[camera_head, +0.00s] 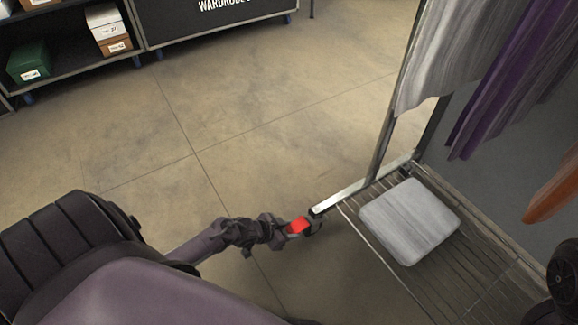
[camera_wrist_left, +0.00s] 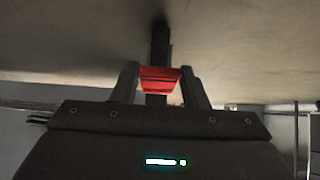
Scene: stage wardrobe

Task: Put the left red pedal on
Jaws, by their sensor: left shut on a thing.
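The red pedal (camera_head: 298,225) is a small bright red piece low by the near left corner of the clothes rack's base, beside a dark caster (camera_head: 315,226). My left gripper (camera_head: 290,229) reaches in from the left and is shut on the pedal. In the left wrist view the pedal (camera_wrist_left: 160,74) lies between the two dark fingers (camera_wrist_left: 160,84), with a dark upright part behind it. The fingertips partly cover the pedal's sides, and I cannot tell its exact tilt. My right gripper is not seen.
Shelving with boxes (camera_head: 104,22) stands at the back left. The floor (camera_head: 240,110) between is clear.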

